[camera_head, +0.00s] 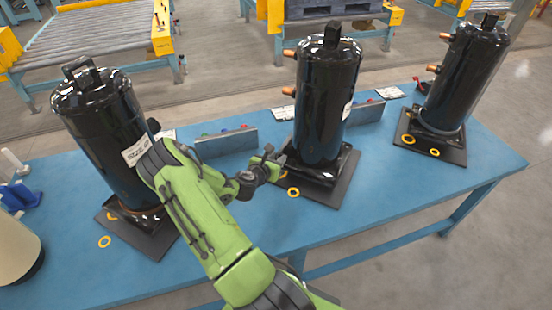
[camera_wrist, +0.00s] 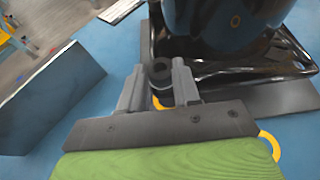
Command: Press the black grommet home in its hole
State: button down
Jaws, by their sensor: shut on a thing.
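My gripper (camera_wrist: 159,85) is shut on the black grommet (camera_wrist: 161,71), a small dark ring with a hollow centre, held between the two grey fingertips. In the head view my gripper (camera_head: 276,160) is at the lower left of the middle black compressor (camera_head: 328,95). The compressor stands upright on a glossy black base (camera_head: 318,172). In the wrist view the base edge (camera_wrist: 232,70) lies just right of the fingertips. I cannot make out the grommet's hole or whether the grommet touches anything. The grommet is too small to tell in the head view.
Black compressors stand at left (camera_head: 105,130) and right (camera_head: 462,80) on the blue table (camera_head: 245,225). Grey upright panels (camera_head: 226,143) stand behind. Yellow rings (camera_head: 293,192) mark spots near the bases.

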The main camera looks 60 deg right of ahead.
jog(key=shift+f+b, duration=0.4)
jog(key=shift+f, duration=0.3)
jog(key=c, duration=0.7)
grip_release()
jog(key=shift+c, duration=0.2)
jog(key=p+v, duration=0.2)
jog(key=v, duration=1.3)
jog(key=shift+a+r, duration=0.25)
jog(key=shift+a, duration=0.1)
